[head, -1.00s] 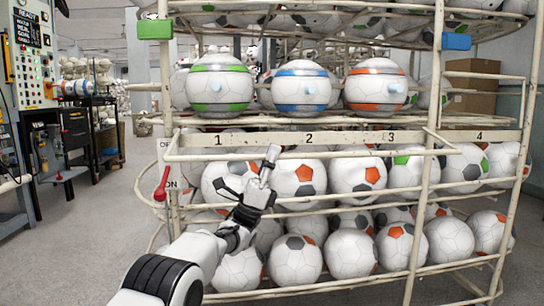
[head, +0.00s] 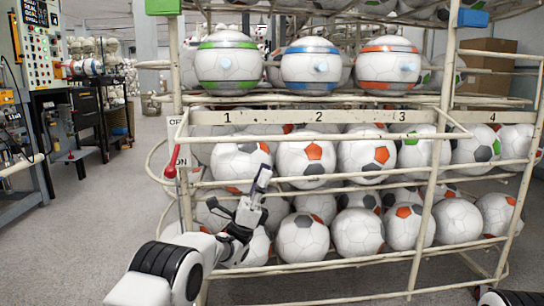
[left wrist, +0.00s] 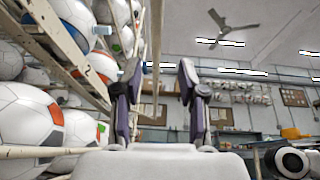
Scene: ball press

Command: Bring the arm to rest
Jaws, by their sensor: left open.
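My left arm reaches in from the bottom of the head view. Its left gripper (head: 260,187) is in front of the rack's lower rows of balls, pointing up. The left wrist view shows the same gripper (left wrist: 159,80) with its two dark fingers apart and nothing between them. No ball is in its grasp. My right gripper is not seen; only a small dark and white part of my own body shows at the bottom right corner of the head view.
A cream pipe rack (head: 437,150) full of soccer balls stands close ahead. Three banded balls with green (head: 228,62), blue (head: 310,65) and orange (head: 388,67) stripes sit on its shelf. A red lever (head: 171,166) is on its left. Floor (head: 95,215) at left is clear.

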